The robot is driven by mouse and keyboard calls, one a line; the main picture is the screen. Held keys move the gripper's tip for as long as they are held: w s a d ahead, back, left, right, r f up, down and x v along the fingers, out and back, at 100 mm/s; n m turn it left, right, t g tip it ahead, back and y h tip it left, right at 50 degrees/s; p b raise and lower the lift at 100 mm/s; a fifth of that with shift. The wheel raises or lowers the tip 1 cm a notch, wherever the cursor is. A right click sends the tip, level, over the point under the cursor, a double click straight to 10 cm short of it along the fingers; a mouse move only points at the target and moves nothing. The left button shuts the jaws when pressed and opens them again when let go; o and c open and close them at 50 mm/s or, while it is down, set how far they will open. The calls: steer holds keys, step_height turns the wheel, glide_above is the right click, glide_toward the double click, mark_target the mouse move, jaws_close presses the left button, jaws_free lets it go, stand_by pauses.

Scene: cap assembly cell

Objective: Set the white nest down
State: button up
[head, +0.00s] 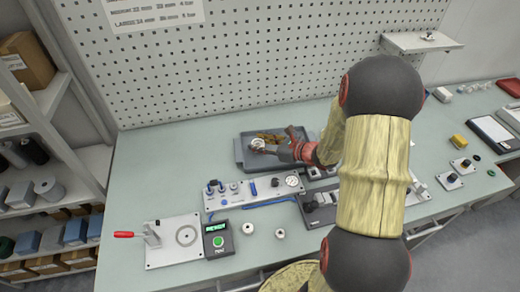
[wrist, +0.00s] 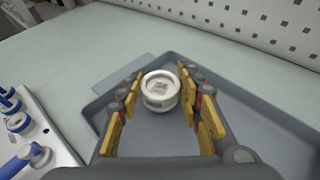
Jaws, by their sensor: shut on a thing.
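The white nest (wrist: 160,92) is a small round, stepped piece with a square-like mark on its top. It sits between the yellow finger pads of my gripper (wrist: 160,103), which is shut on it. In the head view the nest (head: 257,144) shows at the tip of my gripper (head: 262,148), over the left part of the grey tray (head: 240,158). The nest looks upright. I cannot tell whether its underside touches the tray. My arm covers the right side of the tray in the head view.
A panel with blue fittings and a gauge (head: 292,181) stands in front of the tray. A red-handled fixture (head: 186,236), a box with a green display (head: 217,241) and two small round white pieces (head: 279,233) are nearer the front. A pegboard (head: 230,60) rises behind.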

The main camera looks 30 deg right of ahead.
steer(key=shift+f, duration=1.1)
steer(key=shift+b, duration=0.3)
steer(key=shift+f, duration=0.2)
steer(key=o, duration=1.1)
steer(key=shift+s, duration=0.1)
steer(key=shift+r, duration=0.1)
